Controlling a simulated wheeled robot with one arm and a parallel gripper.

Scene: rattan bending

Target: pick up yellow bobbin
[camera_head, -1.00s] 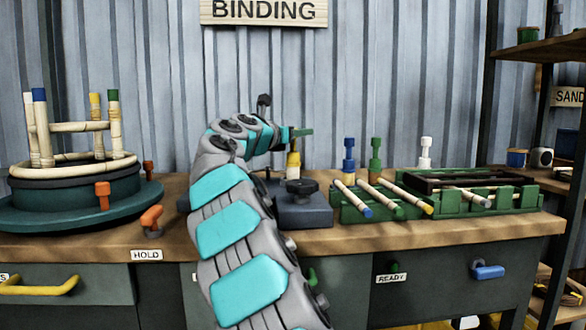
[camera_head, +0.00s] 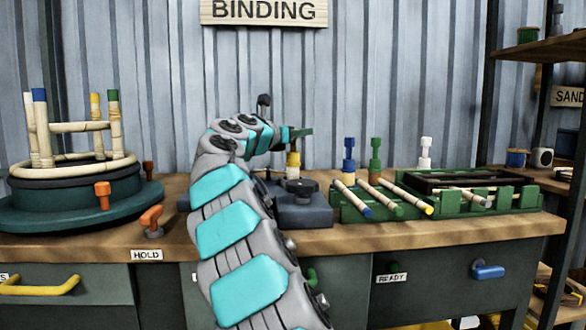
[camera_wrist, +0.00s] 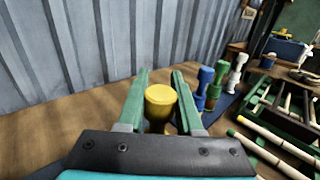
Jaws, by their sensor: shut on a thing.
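The yellow bobbin (camera_head: 293,160) stands upright at the back of the workbench, behind a dark blue block with a black knob. My gripper (camera_head: 300,133) is at its top, and the green fingers hide its upper end in the head view. In the wrist view the bobbin's round yellow top (camera_wrist: 160,96) sits between the two green fingers of my gripper (camera_wrist: 160,85). The fingers are shut on it. Its base is hidden behind the gripper body, so I cannot tell whether it touches the bench.
Blue (camera_head: 349,156), green (camera_head: 375,156) and white (camera_head: 425,154) bobbins stand to the right. A green rack (camera_head: 400,213) with tipped sticks lies in front of them. A round dark stand (camera_head: 75,212) with a rattan frame is at the left. The corrugated wall (camera_head: 400,90) is close behind.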

